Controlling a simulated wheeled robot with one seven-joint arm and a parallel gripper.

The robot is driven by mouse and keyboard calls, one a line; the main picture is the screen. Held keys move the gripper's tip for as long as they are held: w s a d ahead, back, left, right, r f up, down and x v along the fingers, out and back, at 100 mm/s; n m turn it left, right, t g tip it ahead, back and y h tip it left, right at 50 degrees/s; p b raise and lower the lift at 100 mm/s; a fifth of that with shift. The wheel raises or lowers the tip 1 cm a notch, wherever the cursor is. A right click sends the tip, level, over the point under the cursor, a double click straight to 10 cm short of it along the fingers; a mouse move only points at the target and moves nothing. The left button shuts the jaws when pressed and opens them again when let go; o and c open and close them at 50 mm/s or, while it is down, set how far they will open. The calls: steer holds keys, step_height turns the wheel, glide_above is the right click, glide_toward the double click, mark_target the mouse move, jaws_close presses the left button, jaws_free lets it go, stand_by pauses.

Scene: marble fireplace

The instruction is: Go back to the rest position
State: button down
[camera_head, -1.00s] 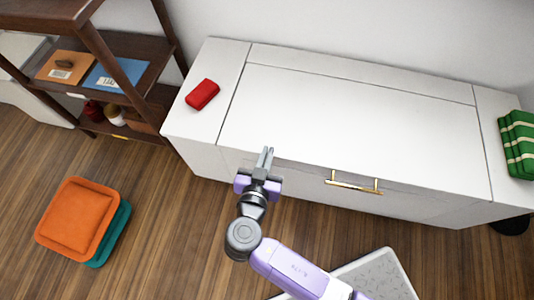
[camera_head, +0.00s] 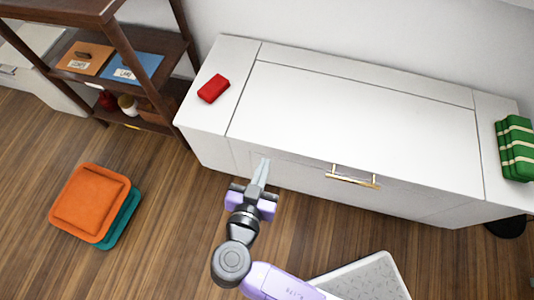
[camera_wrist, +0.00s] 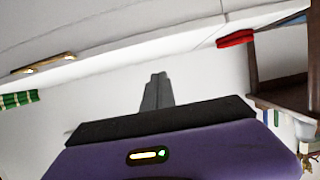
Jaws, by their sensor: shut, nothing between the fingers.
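My gripper (camera_head: 262,172) is shut and empty. In the head view it hangs in front of the white cabinet (camera_head: 350,115), left of the gold drawer handle (camera_head: 352,177). Its fingers point toward the cabinet's front face; whether they touch it cannot be told. In the wrist view the closed fingers (camera_wrist: 156,90) show against the pale cabinet, with the gold handle (camera_wrist: 42,63) at the left. The drawer front looks flush with the cabinet.
A red object (camera_head: 213,88) lies on the cabinet's left top, a green striped stack (camera_head: 515,148) on its right end. A dark wooden shelf (camera_head: 118,35) stands left. Orange (camera_head: 90,202) and teal (camera_head: 122,220) cushions lie on the floor. A pale mat (camera_head: 365,280) lies at lower right.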

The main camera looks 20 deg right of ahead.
steer(key=shift+s+a, duration=0.15)
steer(key=shift+s, duration=0.1)
